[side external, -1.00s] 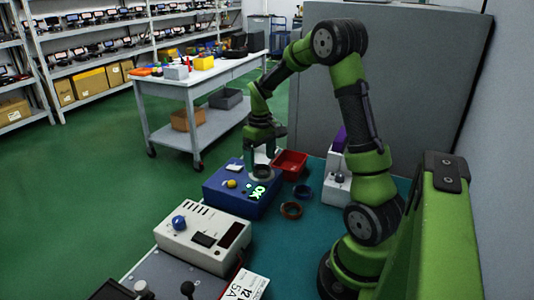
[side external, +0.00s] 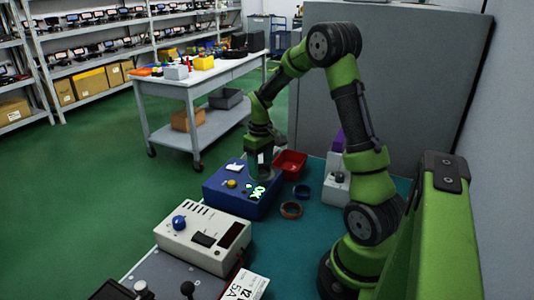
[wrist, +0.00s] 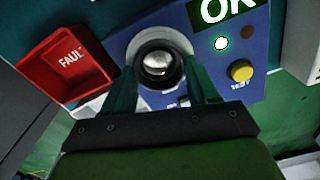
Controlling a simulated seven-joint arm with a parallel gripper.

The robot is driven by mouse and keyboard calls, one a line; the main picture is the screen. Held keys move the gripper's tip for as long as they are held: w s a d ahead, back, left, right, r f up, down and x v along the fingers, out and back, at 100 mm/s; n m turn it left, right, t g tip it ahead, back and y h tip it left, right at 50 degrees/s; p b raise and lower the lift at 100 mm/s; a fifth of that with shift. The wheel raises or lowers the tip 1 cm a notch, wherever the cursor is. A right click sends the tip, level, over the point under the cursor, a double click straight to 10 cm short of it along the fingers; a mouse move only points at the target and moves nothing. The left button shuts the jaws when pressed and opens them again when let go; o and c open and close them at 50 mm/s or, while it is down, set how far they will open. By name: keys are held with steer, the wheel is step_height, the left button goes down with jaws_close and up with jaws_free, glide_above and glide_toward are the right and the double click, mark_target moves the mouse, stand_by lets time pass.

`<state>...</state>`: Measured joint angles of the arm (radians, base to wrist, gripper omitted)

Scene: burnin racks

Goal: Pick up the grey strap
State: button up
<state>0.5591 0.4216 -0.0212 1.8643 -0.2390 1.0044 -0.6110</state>
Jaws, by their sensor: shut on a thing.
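The grey strap is a round ring (wrist: 165,33) on top of the blue tester, around a dark round post with a shiny centre in the wrist view. In the side view it is mostly hidden at my fingertips (side external: 260,172). My gripper (wrist: 160,72) points down over the tester, its two green fingers closed against the strap's sides. The blue tester (side external: 223,199) shows a lit green OK; its face also shows in the wrist view (wrist: 262,50). I see no clear gap between strap and tester.
A red bin (side external: 291,163) marked FAUL… stands just behind the tester. A beige device (side external: 190,245) with a blue knob stands in front.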

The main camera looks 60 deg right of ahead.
steer(key=shift+r, duration=0.15)
steer(key=shift+r, duration=0.3)
steer(key=r, duration=0.3)
steer(key=shift+s+a, duration=0.15)
steer(key=shift+s, duration=0.05)
steer(key=s+a+r, duration=0.1)
steer(key=s+a, duration=0.7)
steer(key=s, duration=0.4)
steer(key=w+a+r+n, duration=0.1)
steer(key=w+a+r, duration=0.2)
steer(key=w+a, duration=0.3)
steer(key=w+a+r+n, duration=0.2)
steer(key=w+a+r, duration=0.1)
steer(key=w+a, duration=0.4)
steer(key=shift+w+a+r, duration=0.25)
steer(key=shift+w, duration=0.85)
